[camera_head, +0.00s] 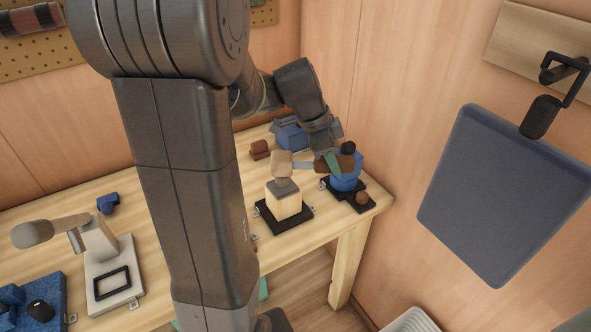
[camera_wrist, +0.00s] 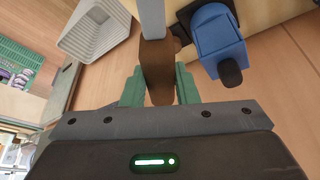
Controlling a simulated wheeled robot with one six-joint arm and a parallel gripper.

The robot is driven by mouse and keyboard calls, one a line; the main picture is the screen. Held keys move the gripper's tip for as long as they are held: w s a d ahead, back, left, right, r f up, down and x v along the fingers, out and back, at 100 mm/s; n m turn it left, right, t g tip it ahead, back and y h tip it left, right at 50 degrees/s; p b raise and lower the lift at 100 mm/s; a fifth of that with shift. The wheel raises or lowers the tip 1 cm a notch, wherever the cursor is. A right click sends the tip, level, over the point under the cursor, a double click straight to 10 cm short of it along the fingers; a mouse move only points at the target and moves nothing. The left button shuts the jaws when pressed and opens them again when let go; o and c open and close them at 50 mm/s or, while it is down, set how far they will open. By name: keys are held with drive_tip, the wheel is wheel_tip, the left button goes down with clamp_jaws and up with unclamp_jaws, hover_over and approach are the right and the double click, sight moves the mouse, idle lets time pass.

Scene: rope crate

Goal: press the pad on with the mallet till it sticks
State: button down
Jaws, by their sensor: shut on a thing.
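My gripper (camera_head: 333,163) is shut on the brown handle of the mallet (camera_head: 281,159), with green fingers on both sides of it. The mallet lies roughly level, its pale head to the left. In the wrist view the brown handle (camera_wrist: 158,62) sits between my green fingertips (camera_wrist: 159,88), and its grey shaft runs up out of frame. The head is over a grey pad (camera_head: 283,187) on top of a cream block (camera_head: 286,206) on a black base. The head appears very close to the pad; I cannot tell whether they touch.
A blue block with a black knob (camera_head: 346,179) stands right beside my gripper; it also shows in the wrist view (camera_wrist: 217,42). A white stand with a grey-ended arm (camera_head: 112,278) is at left. A dark blue panel (camera_head: 503,195) hangs on the right wall.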

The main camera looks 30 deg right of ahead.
drive_tip(key=shift+f+b, duration=0.6)
drive_tip(key=shift+b, duration=0.25)
idle(2.8)
drive_tip(key=shift+r, duration=0.1)
drive_tip(key=shift+r+p, duration=2.3)
drive_tip(key=shift+r, duration=1.25)
